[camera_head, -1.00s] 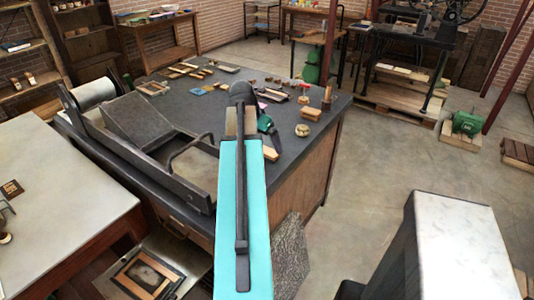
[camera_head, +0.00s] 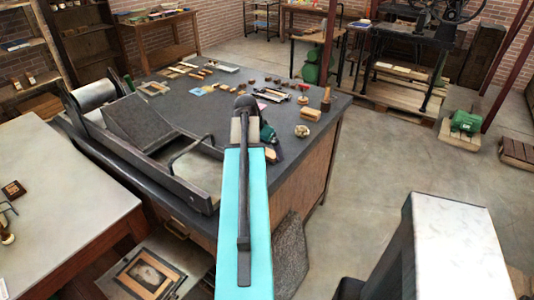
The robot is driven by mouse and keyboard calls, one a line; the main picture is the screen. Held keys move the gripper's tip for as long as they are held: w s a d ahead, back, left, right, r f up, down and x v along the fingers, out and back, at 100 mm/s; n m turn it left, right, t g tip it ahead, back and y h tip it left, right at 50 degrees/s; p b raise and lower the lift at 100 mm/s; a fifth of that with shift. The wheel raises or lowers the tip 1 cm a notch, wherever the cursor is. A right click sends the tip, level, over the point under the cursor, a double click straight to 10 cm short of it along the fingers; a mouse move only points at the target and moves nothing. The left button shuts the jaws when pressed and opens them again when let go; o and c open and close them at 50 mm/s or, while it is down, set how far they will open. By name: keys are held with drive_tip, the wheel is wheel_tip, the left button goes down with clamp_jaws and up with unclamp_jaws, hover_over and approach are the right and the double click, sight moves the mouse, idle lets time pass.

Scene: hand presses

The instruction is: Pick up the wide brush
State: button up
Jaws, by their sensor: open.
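My arm reaches out over the dark-topped table (camera_head: 225,88). My gripper (camera_head: 269,139) is just right of the arm's end, low near the table's front right edge. The jaws are open, but they are small here and partly hidden by my arm. A light wooden piece (camera_head: 271,154), possibly the wide brush, lies right at the gripper, partly covered. I cannot tell whether it is between the jaws or touching them. Another wooden block with a pale top (camera_head: 311,113) lies to the right, apart from the gripper; it could also be a brush.
A flatbed press (camera_head: 140,125) with a roller and looped handle fills the table's left side. Small round-handled tools (camera_head: 302,131) and an upright wooden piece (camera_head: 326,99) stand near the right edge. Several flat tools lie farther back. A marble-topped stand (camera_head: 455,245) is at lower right.

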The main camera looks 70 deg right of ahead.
drive_tip(key=shift+d+f, duration=0.1)
drive_tip(key=shift+f, duration=0.1)
idle(0.5)
drive_tip(key=c, duration=1)
